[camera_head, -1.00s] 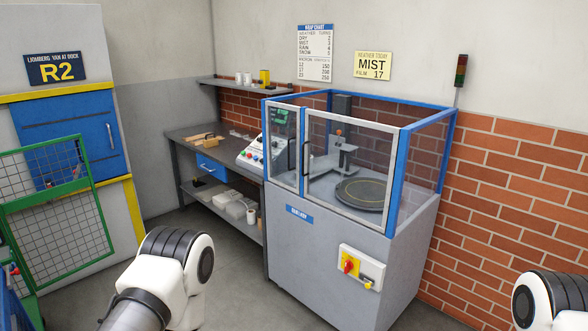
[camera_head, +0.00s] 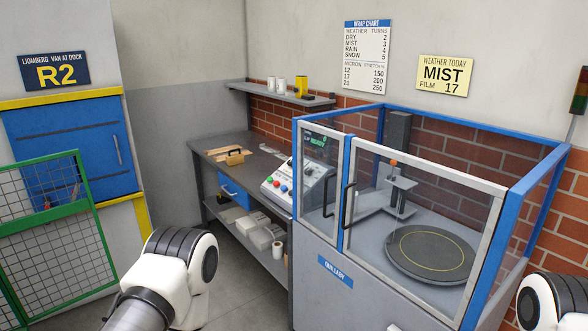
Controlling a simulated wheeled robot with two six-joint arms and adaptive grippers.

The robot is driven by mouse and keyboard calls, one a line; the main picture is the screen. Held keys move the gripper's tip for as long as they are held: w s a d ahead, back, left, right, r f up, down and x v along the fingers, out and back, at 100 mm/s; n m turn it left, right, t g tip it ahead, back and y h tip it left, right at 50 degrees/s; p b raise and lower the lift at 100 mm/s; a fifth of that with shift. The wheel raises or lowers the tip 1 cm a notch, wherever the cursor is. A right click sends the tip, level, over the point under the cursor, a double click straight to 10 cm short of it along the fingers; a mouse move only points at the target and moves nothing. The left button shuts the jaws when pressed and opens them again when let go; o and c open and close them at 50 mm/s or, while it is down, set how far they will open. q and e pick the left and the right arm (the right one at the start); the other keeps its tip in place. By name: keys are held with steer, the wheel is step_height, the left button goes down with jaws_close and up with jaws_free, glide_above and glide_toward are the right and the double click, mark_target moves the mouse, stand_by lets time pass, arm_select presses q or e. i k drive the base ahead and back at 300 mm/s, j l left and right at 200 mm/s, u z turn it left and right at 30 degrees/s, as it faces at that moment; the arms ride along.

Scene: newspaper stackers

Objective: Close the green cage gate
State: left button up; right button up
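A green-framed wire mesh gate (camera_head: 88,208) stands at the left edge of the head view, in front of the blue dock door. Its left part runs out of the picture, so I cannot tell how far it is open. My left arm shows at the bottom centre-left and my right arm at the bottom right corner, but only their white and black joints. Neither gripper is in view.
A blue dock door (camera_head: 60,130) with a yellow frame is at the left. A grey workbench (camera_head: 262,160) with a control console (camera_head: 296,188) stands at the back. A glazed blue-framed wrapping machine (camera_head: 345,283) fills the right. Grey floor (camera_head: 236,294) is clear between gate and machine.

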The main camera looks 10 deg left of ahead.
mark_target(13, 226)
steer(key=i+j+u, duration=0.35)
steer(key=i+j, duration=1.55)
steer(key=i, duration=0.15)
